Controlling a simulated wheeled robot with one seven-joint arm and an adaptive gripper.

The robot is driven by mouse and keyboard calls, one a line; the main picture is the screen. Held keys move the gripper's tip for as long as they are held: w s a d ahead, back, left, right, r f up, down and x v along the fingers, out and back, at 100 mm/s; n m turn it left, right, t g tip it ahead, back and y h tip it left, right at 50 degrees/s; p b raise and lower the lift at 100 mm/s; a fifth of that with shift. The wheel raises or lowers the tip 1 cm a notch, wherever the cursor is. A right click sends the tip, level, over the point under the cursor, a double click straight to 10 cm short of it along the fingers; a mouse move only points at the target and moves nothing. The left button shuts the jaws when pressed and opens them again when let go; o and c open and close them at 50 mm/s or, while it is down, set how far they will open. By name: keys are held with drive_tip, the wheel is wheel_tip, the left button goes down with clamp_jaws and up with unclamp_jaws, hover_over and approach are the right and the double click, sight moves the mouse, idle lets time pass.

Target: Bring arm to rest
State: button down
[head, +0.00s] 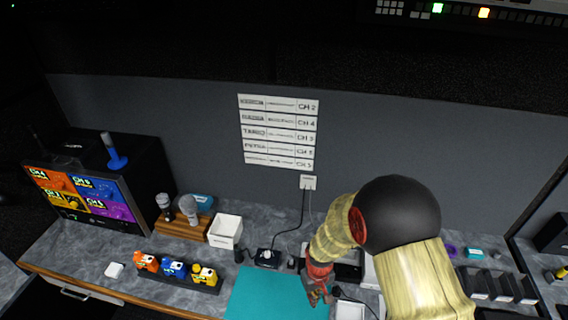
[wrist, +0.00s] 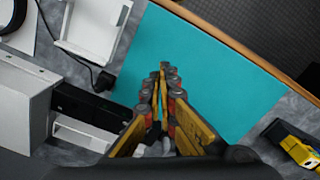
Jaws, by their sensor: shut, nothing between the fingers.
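My gripper (head: 318,292) hangs at the end of my bent arm, above the right edge of the teal mat (head: 262,296) on the counter. In the wrist view my gripper (wrist: 162,78) points down over the teal mat (wrist: 205,60). Its fingers are closed together with nothing between them. The gripper is apart from the objects around it.
Orange, blue and yellow packs (head: 173,269) stand in a dark rack left of the mat. A white box (head: 225,231) and microphones (head: 188,208) stand behind. A white tray (wrist: 92,28) and a grey box (wrist: 22,105) sit close beside my gripper. The mat is bare.

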drive_tip(key=s+d+r+m+t+b, duration=0.1)
drive_tip(key=s+d+r+t+b, duration=0.2)
drive_tip(key=s+r+b, duration=0.4)
drive_tip(key=s+d+r+m+t+b, duration=0.2)
drive_tip(key=s+d+r+b, duration=0.4)
drive_tip(key=r+b, duration=0.6)
wheel_tip(320, 180, up, 3)
drive_tip(key=shift+s+r+m+t, duration=0.15)
drive_tip(key=shift+s+m+t, duration=0.15)
drive_tip(key=shift+s+t, duration=0.25)
